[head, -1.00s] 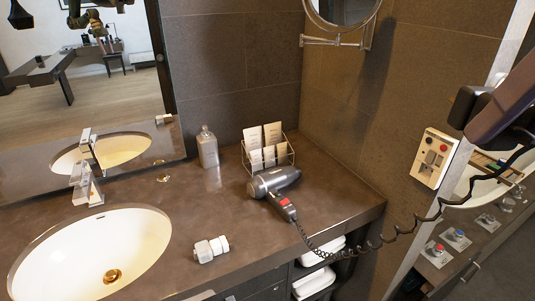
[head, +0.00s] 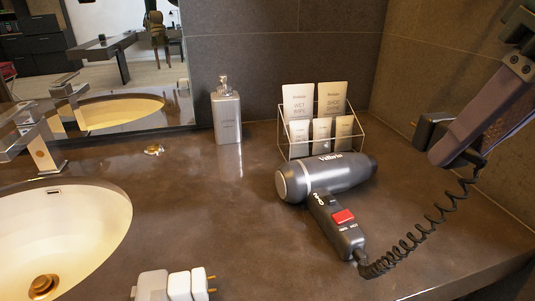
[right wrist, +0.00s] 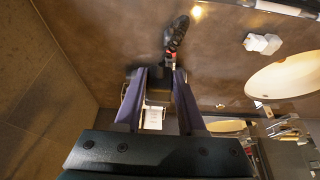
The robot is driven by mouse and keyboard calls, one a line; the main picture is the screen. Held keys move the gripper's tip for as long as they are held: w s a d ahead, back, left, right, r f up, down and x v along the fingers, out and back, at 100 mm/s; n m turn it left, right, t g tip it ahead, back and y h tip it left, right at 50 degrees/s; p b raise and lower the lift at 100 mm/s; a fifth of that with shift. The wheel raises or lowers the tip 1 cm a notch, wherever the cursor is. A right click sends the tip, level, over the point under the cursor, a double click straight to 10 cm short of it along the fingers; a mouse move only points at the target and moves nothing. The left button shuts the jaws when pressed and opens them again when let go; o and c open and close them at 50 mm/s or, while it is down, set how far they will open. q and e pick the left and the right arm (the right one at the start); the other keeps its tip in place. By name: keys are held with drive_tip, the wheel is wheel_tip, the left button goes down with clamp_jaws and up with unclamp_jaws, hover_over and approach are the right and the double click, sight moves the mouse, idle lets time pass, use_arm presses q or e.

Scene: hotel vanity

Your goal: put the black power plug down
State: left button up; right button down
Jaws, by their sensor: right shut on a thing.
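The black power plug (head: 428,131) is held between the fingers of my right gripper (head: 445,150), above the right side of the counter near the wall. It is off the counter, and the fingers hide part of it. A black coiled cord (head: 440,215) hangs from it and runs to the handle of the grey hair dryer (head: 330,178), which lies on the counter. In the right wrist view my right gripper (right wrist: 160,78) shows with its two fingers around the plug, which is dark and hard to make out. My left gripper is not in view.
A wire rack (head: 287,145) of cards and a soap bottle (head: 227,112) stand at the back. White adapters (head: 178,286) with gold prongs lie at the front, right of the sink (head: 85,235). The counter (head: 215,215) is bare between sink and dryer, and right of the cord.

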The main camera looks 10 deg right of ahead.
drive_tip(key=x, duration=0.2)
drive_tip(key=shift+d+f+b, duration=0.2)
drive_tip(key=shift+f+b, duration=0.15)
drive_tip(key=shift+b, duration=0.05)
drive_tip(key=b, duration=0.4)
hover_over(386, 282)
drive_tip(key=s, duration=0.2)
drive_tip(key=f, duration=1.4)
drive_tip(key=shift+w, duration=0.2)
wheel_tip(386, 282, down, 4)
drive_tip(key=shift+f+b, duration=0.1)
drive_tip(key=shift+b, duration=0.5)
drive_tip(key=shift+f, duration=0.1)
drive_tip(key=shift+f, duration=0.15)
drive_tip(key=c, duration=0.5)
unclamp_jaws()
